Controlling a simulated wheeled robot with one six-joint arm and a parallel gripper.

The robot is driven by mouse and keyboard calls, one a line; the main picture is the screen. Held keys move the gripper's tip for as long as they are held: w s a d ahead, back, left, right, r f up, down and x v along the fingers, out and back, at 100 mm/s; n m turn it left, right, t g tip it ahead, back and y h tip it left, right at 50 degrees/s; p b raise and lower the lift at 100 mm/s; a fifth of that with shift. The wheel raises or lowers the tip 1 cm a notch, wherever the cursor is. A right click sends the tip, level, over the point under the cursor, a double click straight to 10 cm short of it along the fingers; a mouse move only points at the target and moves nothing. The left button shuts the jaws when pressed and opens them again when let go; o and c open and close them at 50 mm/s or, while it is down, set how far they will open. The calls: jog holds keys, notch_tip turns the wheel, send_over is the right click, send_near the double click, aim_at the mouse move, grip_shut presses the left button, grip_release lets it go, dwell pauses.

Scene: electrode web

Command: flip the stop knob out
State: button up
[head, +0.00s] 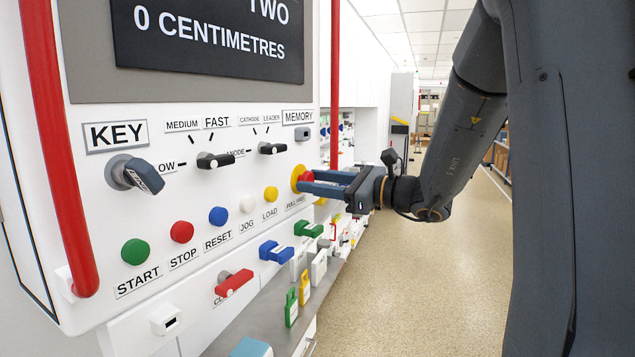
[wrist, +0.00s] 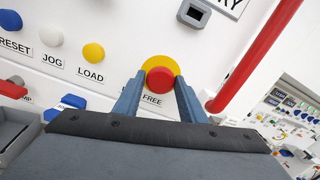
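A red mushroom knob on a yellow round plate (wrist: 158,62) sits on the white panel. The red knob (wrist: 160,78) is between my two fingertips in the wrist view. Its label, partly covered by my left finger, reads "FREE". In the head view the knob (head: 306,176) shows just past the tips of my gripper (head: 318,183). My blue fingers stand apart, one on each side of the knob, with little or no gap. I cannot tell if they press on it. A separate red round button (head: 182,232) labelled STOP is farther left.
Yellow LOAD (head: 270,194), white JOG (head: 247,203), blue RESET (head: 218,216) and green START (head: 135,251) buttons line the panel. A vertical red rail (wrist: 255,55) stands right of my gripper. A ledge with coloured tags lies below. Open floor (head: 400,285) is at right.

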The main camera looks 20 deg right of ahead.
grip_shut()
jog(key=shift+v, duration=0.8)
jog(key=o, duration=0.5)
grip_release()
jog(key=shift+d, duration=0.1)
jog(key=shift+b+v, duration=1.4)
jog(key=shift+v, duration=2.5)
jog(key=shift+s, duration=0.1)
